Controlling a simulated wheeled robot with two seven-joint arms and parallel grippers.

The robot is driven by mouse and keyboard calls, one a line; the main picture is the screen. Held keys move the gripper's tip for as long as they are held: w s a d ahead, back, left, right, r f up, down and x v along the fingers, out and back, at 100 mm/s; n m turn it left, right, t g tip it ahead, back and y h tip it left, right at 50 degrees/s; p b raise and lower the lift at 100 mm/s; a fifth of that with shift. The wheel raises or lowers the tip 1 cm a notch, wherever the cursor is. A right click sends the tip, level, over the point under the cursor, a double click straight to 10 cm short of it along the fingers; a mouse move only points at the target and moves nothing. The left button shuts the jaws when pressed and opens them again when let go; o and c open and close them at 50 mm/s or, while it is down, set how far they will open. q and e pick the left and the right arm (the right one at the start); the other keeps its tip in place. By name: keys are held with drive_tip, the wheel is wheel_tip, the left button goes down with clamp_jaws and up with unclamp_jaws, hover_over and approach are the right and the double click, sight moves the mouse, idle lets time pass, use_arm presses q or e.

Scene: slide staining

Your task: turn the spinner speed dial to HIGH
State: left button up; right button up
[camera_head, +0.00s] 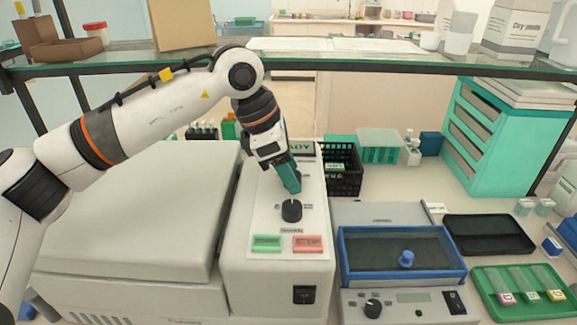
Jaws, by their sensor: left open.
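The spinner (140,215) is a large white machine with a closed lid at left. Its control panel (262,205) faces up at the centre, with a display at the back that is partly hidden by my gripper. A black dial (291,211) stands on the panel above a green button (267,243) and a red button (308,243). A second dark knob seems to show behind my fingers. The dial labels are too small to read. My left gripper (291,190) is open and points down, its teal fingertips just behind the front black dial. I cannot tell whether they touch it.
A glass shelf (400,68) with a dark frame spans the back above the bench. Right of the spinner are a black crate (343,185), a blue-framed shaker (400,235) with its own knob, a black tray (488,235) and a green tray (490,305).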

use_arm(q)
drive_tip(key=c, duration=1)
drive_tip(key=shift+o, duration=0.2)
drive_tip(key=shift+m, duration=0.4)
drive_tip(key=m+g, duration=0.1)
drive_tip(key=m, duration=0.1)
drive_tip(key=shift+w+m, duration=0.15)
drive_tip(key=shift+m, duration=0.25)
drive_tip(key=m+g, duration=0.1)
drive_tip(key=m, duration=0.2)
drive_tip(key=shift+w+r+m+g+p, duration=0.1)
drive_tip(key=shift+m+g+p, duration=0.2)
drive_tip(key=shift+g, duration=0.1)
drive_tip(key=m+g+y+p, duration=0.1)
drive_tip(key=m, duration=0.3)
drive_tip(key=shift+w+d, duration=0.1)
drive_tip(key=shift+w, duration=0.05)
drive_tip(key=m+g+y+p, duration=0.1)
drive_tip(key=m, duration=0.3)
drive_tip(key=shift+m, duration=0.3)
drive_tip(key=shift+y, duration=0.3)
